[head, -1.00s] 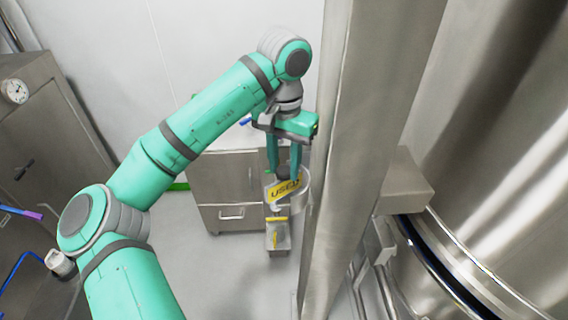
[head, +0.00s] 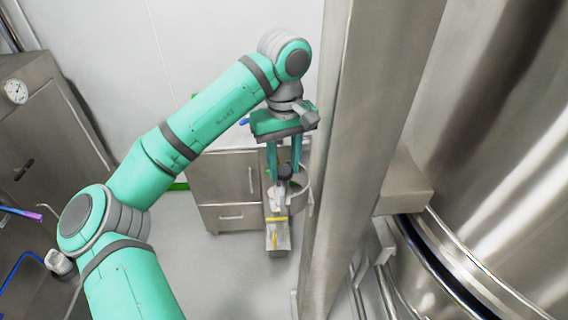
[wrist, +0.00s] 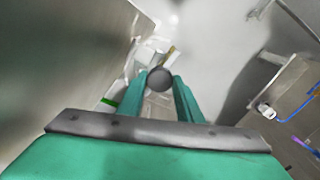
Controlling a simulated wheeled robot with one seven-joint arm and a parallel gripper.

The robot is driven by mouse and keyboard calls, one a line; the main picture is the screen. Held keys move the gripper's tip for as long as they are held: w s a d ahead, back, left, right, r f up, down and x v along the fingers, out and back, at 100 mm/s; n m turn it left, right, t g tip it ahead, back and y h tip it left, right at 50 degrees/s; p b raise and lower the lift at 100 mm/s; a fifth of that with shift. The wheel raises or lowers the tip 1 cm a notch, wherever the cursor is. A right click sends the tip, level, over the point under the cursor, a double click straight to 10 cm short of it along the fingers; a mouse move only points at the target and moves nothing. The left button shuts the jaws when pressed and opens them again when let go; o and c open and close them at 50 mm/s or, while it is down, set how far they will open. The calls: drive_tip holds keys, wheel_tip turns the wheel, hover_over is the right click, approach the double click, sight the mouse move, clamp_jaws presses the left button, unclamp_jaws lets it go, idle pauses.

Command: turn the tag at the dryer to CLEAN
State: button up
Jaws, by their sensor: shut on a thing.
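My gripper (head: 284,170) points down beside the steel column, with its teal fingers shut on a dark round knob (head: 285,172). The knob also shows between the fingertips in the wrist view (wrist: 159,78). The tag (head: 277,198) hangs just below the knob and is seen nearly edge-on or as a pale face. I cannot read any word on it now. A curved steel band stands right beside the tag.
A tall steel column (head: 355,150) stands close on the right of my gripper. Beyond it is a large steel vessel (head: 490,130). A steel cabinet (head: 222,180) is behind, and a small box with yellow marks (head: 278,236) sits below. A steel unit with a gauge (head: 15,91) is at left.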

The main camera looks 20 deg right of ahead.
drive_tip(key=shift+n, duration=0.7)
drive_tip(key=o, duration=1)
drive_tip(key=shift+o, duration=0.2)
wheel_tip(320, 180, up, 11)
drive_tip(key=shift+w+f, duration=0.1)
drive_tip(key=shift+f, duration=0.05)
